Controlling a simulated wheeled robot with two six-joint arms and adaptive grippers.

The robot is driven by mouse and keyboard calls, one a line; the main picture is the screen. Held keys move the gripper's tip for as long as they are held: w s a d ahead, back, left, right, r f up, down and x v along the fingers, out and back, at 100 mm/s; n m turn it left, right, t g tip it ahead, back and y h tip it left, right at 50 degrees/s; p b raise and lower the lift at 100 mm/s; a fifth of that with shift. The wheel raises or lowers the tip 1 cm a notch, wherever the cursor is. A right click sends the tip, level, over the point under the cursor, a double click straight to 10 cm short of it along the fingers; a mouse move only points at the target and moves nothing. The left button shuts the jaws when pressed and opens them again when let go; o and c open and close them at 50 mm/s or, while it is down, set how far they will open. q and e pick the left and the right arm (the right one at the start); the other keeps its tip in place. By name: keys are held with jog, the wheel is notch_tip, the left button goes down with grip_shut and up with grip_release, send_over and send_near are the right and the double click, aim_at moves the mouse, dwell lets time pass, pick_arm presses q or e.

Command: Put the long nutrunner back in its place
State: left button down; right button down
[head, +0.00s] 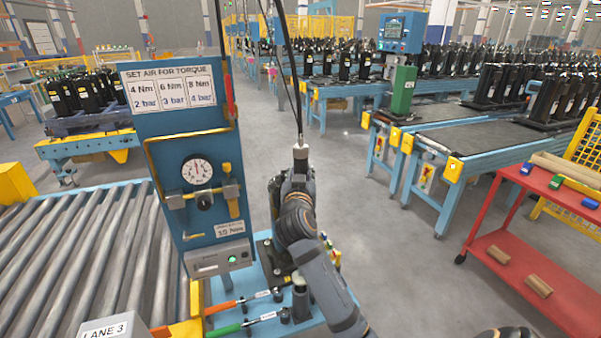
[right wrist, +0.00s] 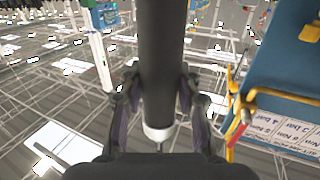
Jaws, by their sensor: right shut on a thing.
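My right gripper (head: 299,182) is in the middle of the head view, just right of the blue panel. It is shut on the long nutrunner (head: 300,152), whose pale top end hangs under a dark cable. In the right wrist view the nutrunner (right wrist: 161,55) is a thick dark cylinder with a pale ring, between the two fingers (right wrist: 160,100). My arm and gripper hide much of its lower part in the head view. Below stands a blue bench (head: 262,333) with black holders. I cannot tell which place is the nutrunner's. My left gripper is not in view.
The blue panel (head: 160,122) with gauge (head: 197,170) and torque chart stands close left of the gripper. Orange-handled (head: 222,307) and green-handled (head: 225,329) tools lie on the bench. A roller conveyor (head: 85,265) is left, a red cart (head: 535,258) right. Floor between is clear.

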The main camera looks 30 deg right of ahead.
jog(key=shift+f+b, duration=2.25)
jog(key=shift+f, duration=0.2)
dwell(0.6)
jog(key=c, duration=0.8)
grip_release()
jog(key=shift+s, duration=0.1)
jog(key=shift+c, duration=0.2)
jog(key=shift+f, duration=0.3)
jog(key=v, duration=0.7)
jog(key=shift+s+r, duration=0.15)
jog(key=shift+r, duration=0.1)
jog(key=shift+a, duration=0.15)
